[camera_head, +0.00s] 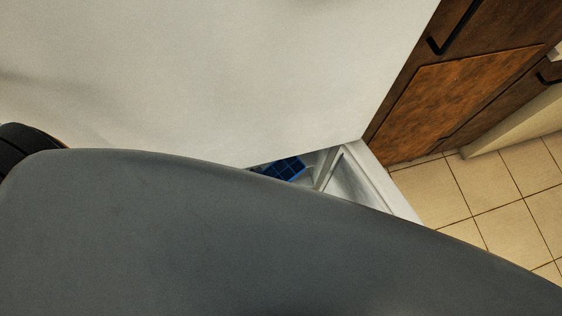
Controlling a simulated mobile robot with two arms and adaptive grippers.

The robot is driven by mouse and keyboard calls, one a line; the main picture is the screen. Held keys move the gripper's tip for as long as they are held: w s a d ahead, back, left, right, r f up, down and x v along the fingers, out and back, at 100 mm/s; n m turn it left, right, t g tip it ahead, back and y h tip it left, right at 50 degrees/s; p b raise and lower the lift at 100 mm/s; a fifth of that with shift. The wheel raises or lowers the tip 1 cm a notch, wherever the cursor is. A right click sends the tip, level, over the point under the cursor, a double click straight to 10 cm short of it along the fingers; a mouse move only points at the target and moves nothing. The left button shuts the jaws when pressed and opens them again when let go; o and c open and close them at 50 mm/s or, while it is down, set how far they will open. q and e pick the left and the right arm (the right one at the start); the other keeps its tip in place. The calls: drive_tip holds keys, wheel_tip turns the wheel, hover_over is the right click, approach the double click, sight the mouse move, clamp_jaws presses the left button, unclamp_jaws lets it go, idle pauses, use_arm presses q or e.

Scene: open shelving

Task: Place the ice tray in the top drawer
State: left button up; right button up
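A blue ice tray (284,169) with square cells shows in part in the middle of the head view. It is in or over an open white drawer (383,181), beside a pale divider or wall. Whether it rests on the drawer bottom or is held I cannot tell. A large dark grey part of my own body covers the lower half of the view and hides most of the drawer and the rest of the tray. Neither gripper shows.
A broad white surface (200,70) fills the upper left, close to the drawer. Brown wooden cabinets (460,95) with black handles stand at the upper right. Tan floor tiles (490,200) are clear at the right.

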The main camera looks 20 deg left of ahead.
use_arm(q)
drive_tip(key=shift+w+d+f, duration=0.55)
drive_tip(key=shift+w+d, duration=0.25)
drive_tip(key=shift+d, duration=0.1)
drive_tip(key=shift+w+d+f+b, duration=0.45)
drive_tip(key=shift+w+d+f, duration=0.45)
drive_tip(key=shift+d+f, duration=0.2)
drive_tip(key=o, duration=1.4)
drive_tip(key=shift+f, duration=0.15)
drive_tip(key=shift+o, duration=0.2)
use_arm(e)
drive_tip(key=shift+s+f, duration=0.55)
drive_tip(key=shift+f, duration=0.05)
use_arm(q)
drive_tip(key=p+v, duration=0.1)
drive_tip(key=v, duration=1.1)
drive_tip(key=shift+p, duration=0.3)
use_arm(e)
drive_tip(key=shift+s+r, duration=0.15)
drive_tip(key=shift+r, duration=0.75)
